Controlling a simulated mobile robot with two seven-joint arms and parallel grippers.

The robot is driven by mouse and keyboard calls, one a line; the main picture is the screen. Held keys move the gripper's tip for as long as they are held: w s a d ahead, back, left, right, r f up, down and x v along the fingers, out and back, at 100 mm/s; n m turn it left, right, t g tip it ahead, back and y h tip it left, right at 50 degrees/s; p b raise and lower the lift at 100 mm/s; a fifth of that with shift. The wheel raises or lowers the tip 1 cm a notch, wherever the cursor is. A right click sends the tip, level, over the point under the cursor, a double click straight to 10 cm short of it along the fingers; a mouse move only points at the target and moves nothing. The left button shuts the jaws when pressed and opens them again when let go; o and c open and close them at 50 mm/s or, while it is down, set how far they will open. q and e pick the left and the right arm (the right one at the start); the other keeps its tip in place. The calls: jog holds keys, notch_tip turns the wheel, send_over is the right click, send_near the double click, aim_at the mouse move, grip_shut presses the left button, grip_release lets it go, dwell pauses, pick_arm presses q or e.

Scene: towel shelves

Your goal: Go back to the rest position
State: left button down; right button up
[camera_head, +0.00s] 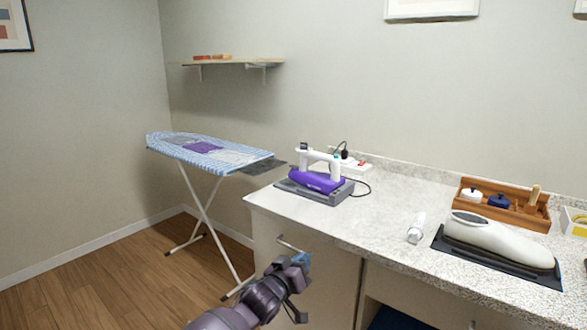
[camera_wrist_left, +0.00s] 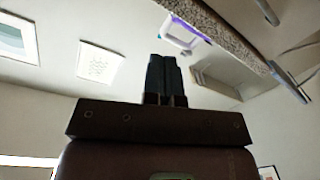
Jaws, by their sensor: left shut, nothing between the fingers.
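My left gripper (camera_head: 301,260) is low in the middle of the head view, in front of the white cabinet below the counter. In the left wrist view its two dark fingers (camera_wrist_left: 166,72) are together, with nothing between them. It appears clear of the counter, and its fingertips are hard to make out in the head view. My right gripper is not in view.
A counter (camera_head: 385,215) carries a purple and white iron (camera_head: 318,180), a white appliance (camera_head: 500,237) on a dark mat, a white bottle (camera_head: 416,228) and a wooden caddy (camera_head: 520,212). An ironing board (camera_head: 235,157) stands left; wooden floor is free.

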pick_arm(q)
jog(key=s+a+f+g+y, duration=0.1)
jog(key=s+a+f+y, duration=0.2)
jog(key=s, duration=1.2)
jog(key=s+a+f+g+y+p, duration=0.1)
jog(key=s+a+f+y, duration=0.2)
jog(key=s+a+f, duration=0.6)
jog(key=s+a+f+n+g+y+p, duration=0.1)
jog(key=s+a+f+y, duration=0.3)
jog(key=s+a, duration=1.3)
jog(key=s+f, duration=0.1)
jog(key=s, duration=0.3)
jog(key=shift+a+f+g, duration=0.2)
jog(key=shift+f+g, duration=0.2)
